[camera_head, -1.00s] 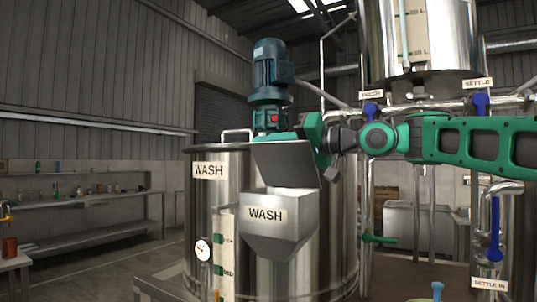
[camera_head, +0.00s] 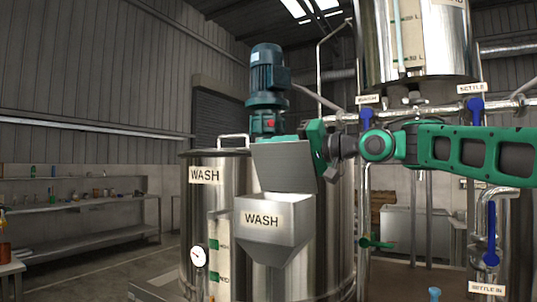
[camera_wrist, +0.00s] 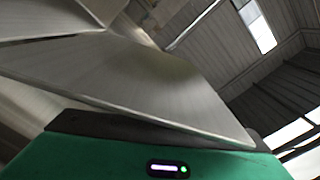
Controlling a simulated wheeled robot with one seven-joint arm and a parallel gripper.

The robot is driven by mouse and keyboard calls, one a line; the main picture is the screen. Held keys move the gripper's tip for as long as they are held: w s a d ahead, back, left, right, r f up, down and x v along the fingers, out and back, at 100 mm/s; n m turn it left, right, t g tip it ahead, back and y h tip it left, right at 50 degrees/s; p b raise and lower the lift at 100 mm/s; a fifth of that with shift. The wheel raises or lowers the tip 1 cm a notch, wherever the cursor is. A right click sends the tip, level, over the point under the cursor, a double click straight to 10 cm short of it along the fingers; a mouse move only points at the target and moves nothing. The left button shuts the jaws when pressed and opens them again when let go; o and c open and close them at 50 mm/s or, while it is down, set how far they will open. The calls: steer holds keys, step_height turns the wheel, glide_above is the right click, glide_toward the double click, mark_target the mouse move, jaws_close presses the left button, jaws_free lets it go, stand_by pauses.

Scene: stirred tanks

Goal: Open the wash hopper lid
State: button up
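The wash hopper (camera_head: 272,228) is a grey metal box with a tapered bottom and a WASH label, on the front of the steel wash tank (camera_head: 208,226). Its lid (camera_head: 285,168), a flat grey plate, stands raised above the hopper's back edge, roughly upright. My gripper (camera_head: 318,150) is at the lid's right side, partly hidden behind it. In the wrist view the lid (camera_wrist: 140,82) lies across the picture, close over my gripper's green body. The fingertips are hidden, so I cannot tell whether they touch or grip the lid.
A motor (camera_head: 268,85) stands on top of the tank, just behind the lid. Pipes with blue-handled valves (camera_head: 475,108) run behind my arm on the right. A green-handled valve (camera_head: 375,243) is lower down. A shelf with bottles (camera_head: 85,204) is far left.

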steer(key=shift+s+a+r, duration=0.15)
steer(key=shift+s+r, duration=0.05)
steer(key=shift+s+d, duration=0.25)
steer(key=shift+d, duration=0.1)
steer(key=v, duration=1)
steer(key=shift+w, duration=0.15)
steer(key=shift+c, duration=0.2)
